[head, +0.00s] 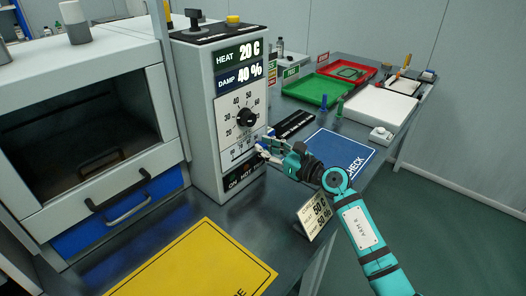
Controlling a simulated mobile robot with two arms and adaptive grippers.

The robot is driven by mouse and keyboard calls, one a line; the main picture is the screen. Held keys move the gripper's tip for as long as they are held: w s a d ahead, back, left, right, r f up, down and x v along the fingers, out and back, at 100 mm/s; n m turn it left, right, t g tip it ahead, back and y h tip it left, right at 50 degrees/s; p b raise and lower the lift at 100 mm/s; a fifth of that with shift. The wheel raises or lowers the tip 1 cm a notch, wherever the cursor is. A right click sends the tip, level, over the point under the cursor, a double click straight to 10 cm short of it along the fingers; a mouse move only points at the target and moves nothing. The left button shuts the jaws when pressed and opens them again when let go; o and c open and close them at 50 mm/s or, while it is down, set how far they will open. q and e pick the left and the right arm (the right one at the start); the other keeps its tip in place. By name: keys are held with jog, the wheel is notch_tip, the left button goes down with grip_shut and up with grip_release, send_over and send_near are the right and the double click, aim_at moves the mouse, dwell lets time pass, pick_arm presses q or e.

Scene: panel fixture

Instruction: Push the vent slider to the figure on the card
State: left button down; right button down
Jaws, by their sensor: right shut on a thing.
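The grey control panel (203,120) stands upright on the dark bench. Its displays read HEAT 20 C and DAMP 40 %. Below a black dial (247,117) is a white scale plate (236,153) with small figures; the slider there is mostly hidden by my gripper. My right gripper (263,148) is at the right end of this plate, shut on what seems to be the slider's knob. The card (315,214) stands tilted near the bench's front edge and shows figures that look like 50 C and 50 %. My left gripper is out of view.
A yellow mat (195,262) lies in front, and a blue CHECK mat (338,152) lies behind my right arm. Green (311,90) and red (347,72) trays stand farther back. A grey cabinet with an open bay (160,95) is at left.

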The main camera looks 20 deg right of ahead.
jog(key=shift+w+d+r, duration=0.1)
jog(key=shift+d+r, duration=0.05)
jog(key=shift+d, duration=0.05)
jog(key=c, duration=1.3)
grip_release()
jog(key=shift+w+d, duration=0.1)
jog(key=shift+d, duration=0.1)
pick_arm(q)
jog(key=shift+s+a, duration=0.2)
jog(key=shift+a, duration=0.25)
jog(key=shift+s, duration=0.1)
pick_arm(e)
jog(key=shift+a, duration=0.1)
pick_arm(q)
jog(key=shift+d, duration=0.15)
pick_arm(e)
jog(key=v, duration=1.2)
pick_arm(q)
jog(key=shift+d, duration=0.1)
